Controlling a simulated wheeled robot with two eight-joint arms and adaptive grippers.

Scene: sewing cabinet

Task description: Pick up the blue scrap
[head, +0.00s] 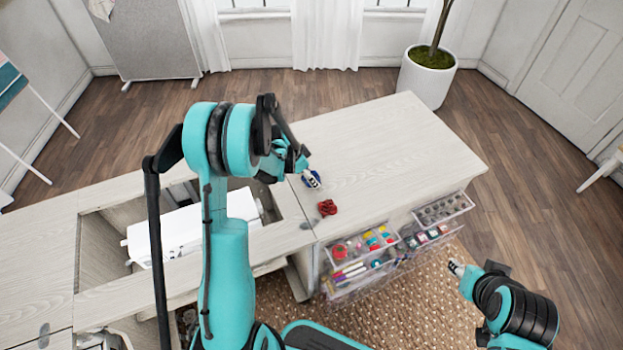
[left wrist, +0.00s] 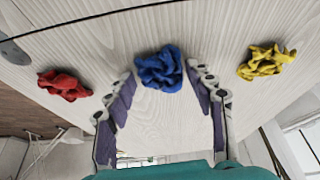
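The blue scrap (left wrist: 158,68) is a crumpled cloth on the pale wood top. In the left wrist view it lies between the tips of my left gripper (left wrist: 161,78), whose two fingers stand apart on either side of it. In the head view my left gripper (head: 311,179) is low over the cabinet top, with a little blue of the scrap (head: 317,184) showing around the fingers, which hide most of it. My right gripper (head: 457,268) hangs off the cabinet at the right, over the rug; its fingers are too small to read.
A red scrap (head: 327,207) lies close by, also in the left wrist view (left wrist: 63,85). A yellow scrap (left wrist: 266,61) lies on the other side. Open drawers (head: 365,250) with sewing supplies jut from the front. The right part of the top (head: 400,140) is clear.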

